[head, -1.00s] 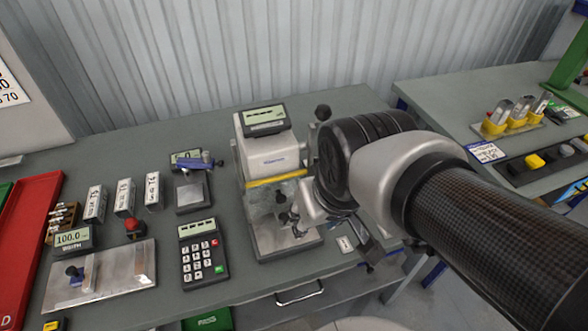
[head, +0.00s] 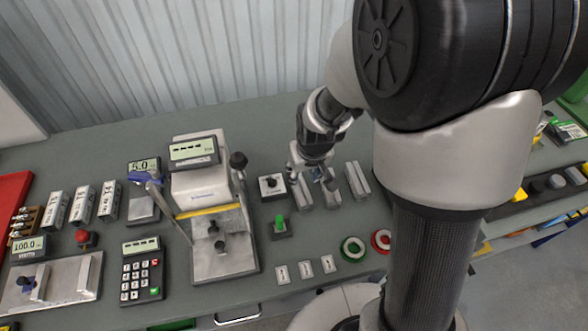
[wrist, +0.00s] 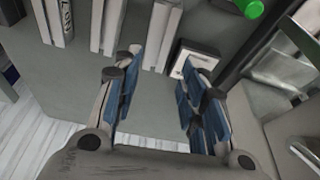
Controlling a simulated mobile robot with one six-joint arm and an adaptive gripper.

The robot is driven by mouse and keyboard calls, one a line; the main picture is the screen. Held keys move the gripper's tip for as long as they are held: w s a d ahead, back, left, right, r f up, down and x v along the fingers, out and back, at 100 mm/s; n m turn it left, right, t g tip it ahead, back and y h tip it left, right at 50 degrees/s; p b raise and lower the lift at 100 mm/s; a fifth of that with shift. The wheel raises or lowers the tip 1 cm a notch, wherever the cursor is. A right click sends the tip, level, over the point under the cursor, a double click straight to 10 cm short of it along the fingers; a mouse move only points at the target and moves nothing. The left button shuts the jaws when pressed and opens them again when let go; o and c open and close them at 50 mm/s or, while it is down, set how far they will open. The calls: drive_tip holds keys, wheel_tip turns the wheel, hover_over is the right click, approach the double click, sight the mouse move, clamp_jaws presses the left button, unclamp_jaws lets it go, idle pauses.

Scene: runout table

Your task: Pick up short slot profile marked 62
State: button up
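Three short slot profiles lie side by side under my gripper in the head view: a left one (head: 302,192), a middle one and a right one (head: 357,181). In the wrist view they are grey bars, one ahead of my fingers (wrist: 161,30), a middle one (wrist: 108,25) and one at the left (wrist: 55,20). The left one there carries dark lettering that I cannot read, so I cannot tell which is marked 62. My gripper (wrist: 160,68) is open and empty, above the table; it also shows in the head view (head: 318,178), partly covering the middle profile.
A black box with a white top (head: 271,186) and a green button (head: 280,224) stand left of the profiles. A press-like gauge (head: 212,210) is further left. Green (head: 352,249) and red (head: 382,241) rings and small tags (head: 305,269) lie in front.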

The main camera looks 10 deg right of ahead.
drive_tip(key=b, duration=0.1)
approach(300, 189)
drive_tip(key=shift+w+a+f, duration=0.15)
drive_tip(key=shift+w+f, duration=0.4)
drive_tip(key=shift+f, duration=0.35)
drive_tip(key=x, duration=0.1)
drive_tip(key=b+x, duration=0.1)
drive_tip(key=x, duration=0.1)
drive_tip(key=b+x, duration=0.1)
drive_tip(key=x, duration=0.1)
drive_tip(key=shift+s+f, duration=0.2)
drive_tip(key=shift+r, duration=0.1)
drive_tip(key=shift+c, duration=0.5)
drive_tip(key=c, duration=0.7)
